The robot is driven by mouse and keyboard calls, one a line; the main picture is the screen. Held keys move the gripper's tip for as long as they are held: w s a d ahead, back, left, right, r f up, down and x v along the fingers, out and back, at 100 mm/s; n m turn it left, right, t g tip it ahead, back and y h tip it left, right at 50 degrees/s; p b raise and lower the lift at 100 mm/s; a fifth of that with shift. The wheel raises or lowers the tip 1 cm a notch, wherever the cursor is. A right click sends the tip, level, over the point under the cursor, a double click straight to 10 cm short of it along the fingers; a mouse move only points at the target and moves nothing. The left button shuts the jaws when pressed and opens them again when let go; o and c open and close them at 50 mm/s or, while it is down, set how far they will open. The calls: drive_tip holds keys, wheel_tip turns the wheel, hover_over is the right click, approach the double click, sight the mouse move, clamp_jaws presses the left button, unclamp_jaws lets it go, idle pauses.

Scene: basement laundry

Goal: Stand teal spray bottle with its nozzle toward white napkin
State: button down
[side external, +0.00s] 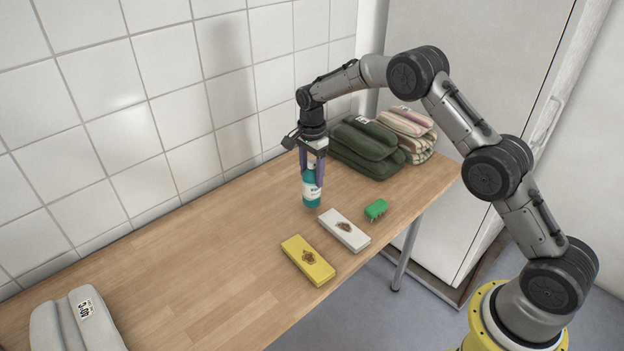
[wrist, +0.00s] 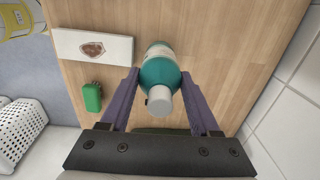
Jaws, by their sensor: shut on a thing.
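The teal spray bottle (side external: 312,195) has a white label and a pale top. It looks about upright at the tabletop; I cannot tell whether its base touches. My gripper (side external: 312,178) points down from above, its purple fingers shut on the bottle on two sides. In the wrist view the bottle (wrist: 158,72) lies between the fingers (wrist: 160,80). A small dark tip, perhaps the nozzle, shows on the left of its top. The white napkin (side external: 345,230), a flat block with a brown mark, lies to the bottle's lower right; in the wrist view the napkin (wrist: 75,46) is upper left.
A green brush (side external: 376,209) lies right of the napkin, and a yellow folded cloth (side external: 308,262) lies in front. Green towels (side external: 360,148) and striped towels (side external: 410,130) are behind. A grey towel (side external: 75,322) is front left. The table's left middle is clear; a tiled wall runs behind.

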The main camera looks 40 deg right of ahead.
drive_tip(key=shift+f, duration=1.05)
drive_tip(key=shift+f, duration=0.15)
drive_tip(key=shift+c, duration=0.6)
unclamp_jaws()
